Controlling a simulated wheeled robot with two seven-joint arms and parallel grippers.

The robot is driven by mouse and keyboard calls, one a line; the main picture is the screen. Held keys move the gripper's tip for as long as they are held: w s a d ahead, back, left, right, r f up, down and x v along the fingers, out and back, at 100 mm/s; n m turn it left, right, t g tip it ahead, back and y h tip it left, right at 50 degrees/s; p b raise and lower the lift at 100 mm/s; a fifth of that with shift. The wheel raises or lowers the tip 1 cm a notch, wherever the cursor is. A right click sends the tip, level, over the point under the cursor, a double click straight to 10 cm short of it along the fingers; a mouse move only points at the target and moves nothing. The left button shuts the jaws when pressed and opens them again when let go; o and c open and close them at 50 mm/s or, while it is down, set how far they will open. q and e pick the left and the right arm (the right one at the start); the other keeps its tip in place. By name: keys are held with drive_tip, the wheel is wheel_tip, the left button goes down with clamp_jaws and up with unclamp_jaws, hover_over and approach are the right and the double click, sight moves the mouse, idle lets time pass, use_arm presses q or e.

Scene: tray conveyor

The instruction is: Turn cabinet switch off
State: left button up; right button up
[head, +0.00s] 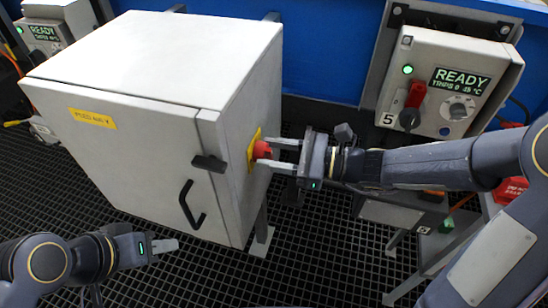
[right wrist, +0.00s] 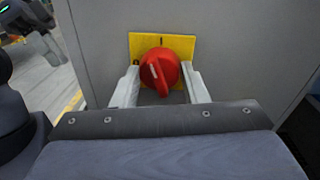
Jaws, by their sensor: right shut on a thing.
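The grey cabinet (head: 120,130) stands at the left of the head view with its door closed. Its red rotary switch (head: 262,149) sits on a yellow plate (head: 252,150) on the cabinet's right side. In the right wrist view the red switch (right wrist: 160,72) has its white mark leaning up and to the left, between a mark at the plate's top and one at its left. My right gripper (head: 277,154) is shut on the switch, one finger on each side. My left gripper (head: 168,246) is low in front of the cabinet, apart from it; its finger gap cannot be made out.
A control box (head: 450,80) reading READY, with a green light and knobs, is at the upper right. Another READY box (head: 42,35) is at the upper left. A black door handle (head: 190,205) sticks out from the cabinet front. The floor is dark grating.

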drive_tip(key=n+b, duration=0.3)
drive_tip(key=b, duration=0.1)
drive_tip(key=n+b, duration=0.8)
drive_tip(key=b, duration=0.1)
drive_tip(key=shift+s+f+t+h, duration=0.1)
drive_tip(key=shift+f+t+h, duration=0.2)
drive_tip(key=shift+h, duration=0.1)
drive_tip(key=shift+r+n+b, duration=0.3)
drive_tip(key=shift+n+b, duration=0.9)
drive_tip(key=shift+b, duration=0.2)
drive_tip(key=o, duration=1)
